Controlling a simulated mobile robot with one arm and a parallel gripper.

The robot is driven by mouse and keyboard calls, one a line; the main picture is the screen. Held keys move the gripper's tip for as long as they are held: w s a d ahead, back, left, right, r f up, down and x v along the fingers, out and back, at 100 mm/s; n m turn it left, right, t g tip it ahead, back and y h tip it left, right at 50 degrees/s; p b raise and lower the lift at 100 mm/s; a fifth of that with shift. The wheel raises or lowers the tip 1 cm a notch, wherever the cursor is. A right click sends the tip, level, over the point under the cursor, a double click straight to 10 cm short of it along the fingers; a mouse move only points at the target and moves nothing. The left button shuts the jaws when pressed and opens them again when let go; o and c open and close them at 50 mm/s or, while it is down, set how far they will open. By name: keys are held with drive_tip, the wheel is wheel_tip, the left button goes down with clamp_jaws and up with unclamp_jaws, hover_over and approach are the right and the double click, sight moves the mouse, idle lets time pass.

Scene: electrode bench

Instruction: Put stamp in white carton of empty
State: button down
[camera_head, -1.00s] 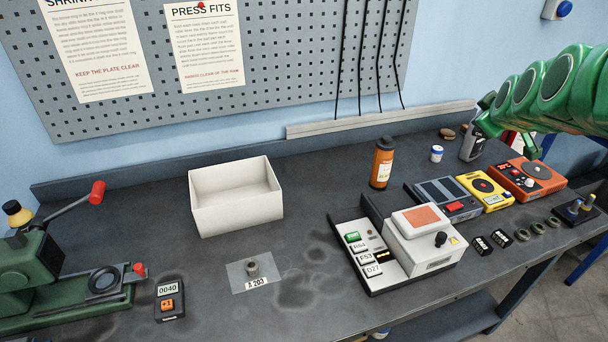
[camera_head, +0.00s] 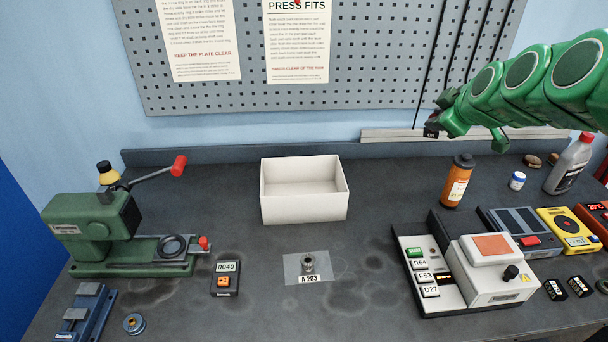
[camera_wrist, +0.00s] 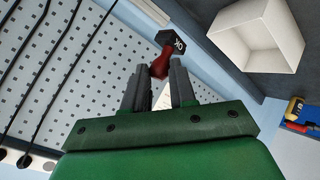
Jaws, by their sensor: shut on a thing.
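The white carton (camera_head: 304,208) stands open and empty on the bench, near the middle of the head view. It also shows at the upper right of the wrist view (camera_wrist: 258,38). My gripper (camera_wrist: 158,82) is shut on the stamp's dark red handle. The stamp (camera_wrist: 160,66) has a black block with white marks at its far end, beyond my fingertips. In the head view my gripper (camera_head: 446,122) is up at the right, in front of the wall, with the stamp's black block (camera_head: 431,132) at its end. The stamp is above the bench, right of the carton and apart from it.
An orange bottle (camera_head: 457,182) stands below and right of my gripper. A white box device (camera_head: 492,275) is at the right front. A labelled plate with a small ring (camera_head: 307,268) lies before the carton. A green press (camera_head: 105,235) stands left. The bench beside the carton is clear.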

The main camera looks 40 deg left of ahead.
drive_tip(key=s+a+n+g+y, duration=0.3)
drive_tip(key=s+a+n+g, duration=0.5)
drive_tip(key=s+a, duration=1.55)
drive_tip(key=w+a+f, duration=0.3)
drive_tip(key=a+f, duration=0.3)
drive_tip(key=f, duration=0.3)
drive_tip(key=w+a+f, duration=0.3)
drive_tip(key=a+f, duration=0.2)
drive_tip(key=f, duration=0.4)
drive_tip(key=shift+w+a+f, duration=0.15)
drive_tip(key=shift+a+f, duration=0.2)
drive_tip(key=shift+a, duration=0.05)
drive_tip(key=shift+f, duration=0.15)
drive_tip(key=c, duration=0.9)
unclamp_jaws()
